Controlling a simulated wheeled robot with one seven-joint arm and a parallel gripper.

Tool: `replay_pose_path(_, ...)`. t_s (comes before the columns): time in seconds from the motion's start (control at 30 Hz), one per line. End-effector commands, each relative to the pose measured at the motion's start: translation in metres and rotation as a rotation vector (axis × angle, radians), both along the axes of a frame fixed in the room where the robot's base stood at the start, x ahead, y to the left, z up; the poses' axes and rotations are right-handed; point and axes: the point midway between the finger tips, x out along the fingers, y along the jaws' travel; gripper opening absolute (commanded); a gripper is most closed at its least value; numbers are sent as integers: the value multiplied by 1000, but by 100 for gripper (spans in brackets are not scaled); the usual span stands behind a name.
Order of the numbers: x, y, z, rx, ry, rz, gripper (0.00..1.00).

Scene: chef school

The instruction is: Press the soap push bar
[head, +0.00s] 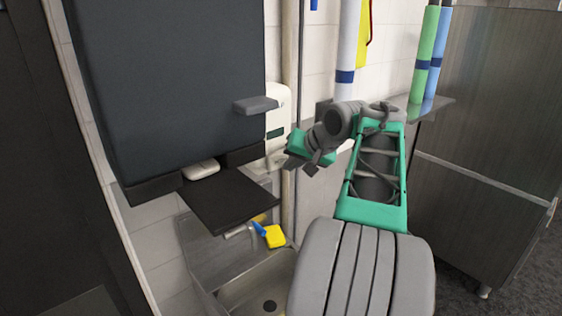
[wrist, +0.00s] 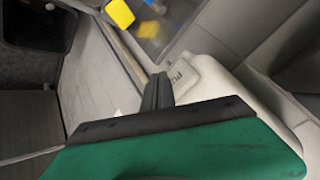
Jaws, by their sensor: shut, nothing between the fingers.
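The white soap dispenser (head: 279,112) is on the tiled wall right of a large dark panel. Its grey push bar (head: 255,104) sticks out to the left. My gripper (head: 312,166) is to the right of and below the push bar, near the dispenser's lower right. In the wrist view my gripper (wrist: 157,82) has its dark fingers together and empty. A pale housing (wrist: 210,80) with partly readable lettering lies just right of the fingertips. I cannot tell whether they touch it. The push bar is not clearly seen in the wrist view.
A metal sink (head: 262,288) lies below, with a yellow sponge-like item (head: 274,236) above it. A dark flat shelf (head: 228,197) juts out under the panel. Rolls (head: 425,55) stand on a shelf at right, beside a grey cabinet (head: 487,130).

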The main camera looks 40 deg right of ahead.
Motion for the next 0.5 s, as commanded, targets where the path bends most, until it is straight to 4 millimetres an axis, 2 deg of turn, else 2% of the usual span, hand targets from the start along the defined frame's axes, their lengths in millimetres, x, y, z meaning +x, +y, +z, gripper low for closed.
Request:
replay_pose_path(0.2,8,0,0,0,1,0,0)
replay_pose_path(0.5,8,0,0,0,0,0,0)
